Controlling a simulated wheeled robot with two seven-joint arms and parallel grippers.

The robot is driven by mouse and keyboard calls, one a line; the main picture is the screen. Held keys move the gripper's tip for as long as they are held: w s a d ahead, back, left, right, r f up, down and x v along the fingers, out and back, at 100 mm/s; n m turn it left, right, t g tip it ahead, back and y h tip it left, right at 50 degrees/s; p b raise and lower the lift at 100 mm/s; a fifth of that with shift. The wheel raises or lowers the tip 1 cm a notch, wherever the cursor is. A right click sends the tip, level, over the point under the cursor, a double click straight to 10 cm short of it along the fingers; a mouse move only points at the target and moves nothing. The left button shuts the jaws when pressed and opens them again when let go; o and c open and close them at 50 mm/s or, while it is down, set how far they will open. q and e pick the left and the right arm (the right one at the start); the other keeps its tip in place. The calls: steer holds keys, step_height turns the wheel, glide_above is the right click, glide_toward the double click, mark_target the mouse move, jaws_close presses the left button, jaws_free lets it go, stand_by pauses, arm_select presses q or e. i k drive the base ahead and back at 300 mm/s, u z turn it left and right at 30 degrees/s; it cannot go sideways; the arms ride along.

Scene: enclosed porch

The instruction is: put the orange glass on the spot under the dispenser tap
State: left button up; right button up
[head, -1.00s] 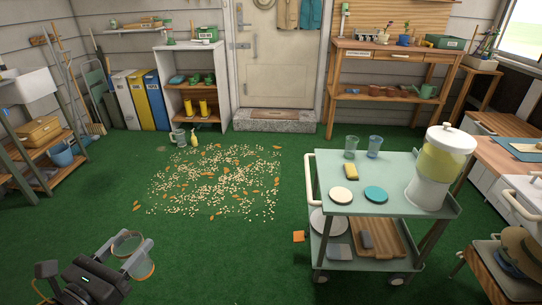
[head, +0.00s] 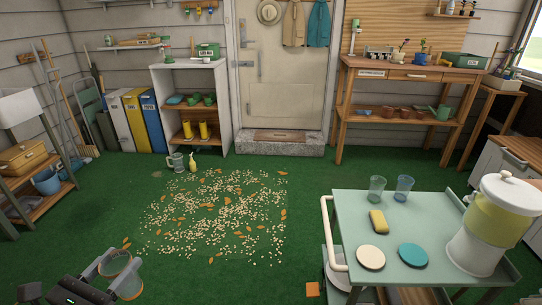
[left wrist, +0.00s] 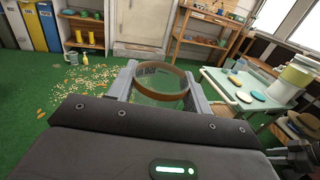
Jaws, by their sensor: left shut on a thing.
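My left gripper (head: 117,268) is shut on the orange glass (head: 122,284), a clear tumbler with an orange tint, at the lower left of the head view. In the left wrist view the glass (left wrist: 162,92) shows its rim between the two fingers. It is held above the green floor, away from the trolley. The dispenser (head: 489,222), with a white lid, yellow drink and white base, stands at the right of the trolley top (head: 350,220). I cannot make out its tap or the spot under it. My right gripper is not in the head view.

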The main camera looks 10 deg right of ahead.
mark_target(451, 229)
steer(key=i, duration=0.65)
steer(key=z, duration=2.75)
steer(key=i, duration=0.5)
steer(key=z, duration=0.1)
